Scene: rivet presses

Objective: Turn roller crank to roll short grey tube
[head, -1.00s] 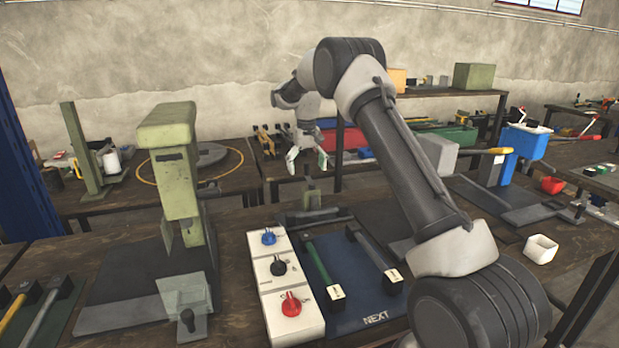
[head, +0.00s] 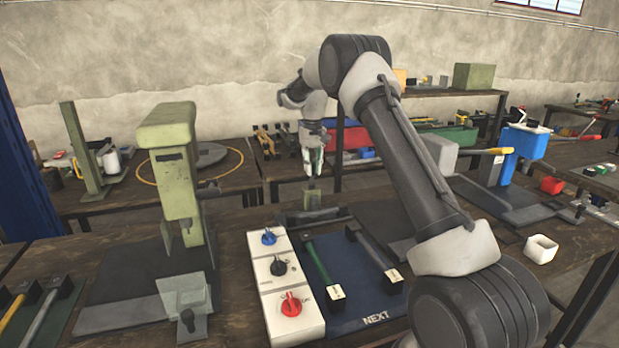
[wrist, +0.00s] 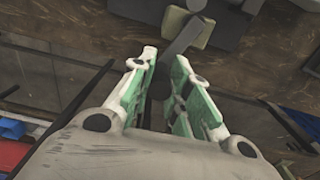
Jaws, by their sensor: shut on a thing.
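My gripper (head: 313,170) points down at the far edge of the near bench, beside the small green roller stand (head: 312,197). In the wrist view its green-padded fingers (wrist: 165,68) are close together around a dark, narrow part. A grey crank arm (wrist: 186,38) runs from the stand's pale green block (wrist: 192,28) down to the fingertips. The gripper is shut on what looks like the crank's handle, mostly hidden between the fingers. I cannot make out a short grey tube in the roller.
A blue NEXT mat (head: 376,319) holds a green bar (head: 318,260) and a dark grey bar (head: 372,248). Beside it is a white panel with blue, black and red knobs (head: 291,304). A green press (head: 172,160) stands left. A white cup (head: 541,249) stands right.

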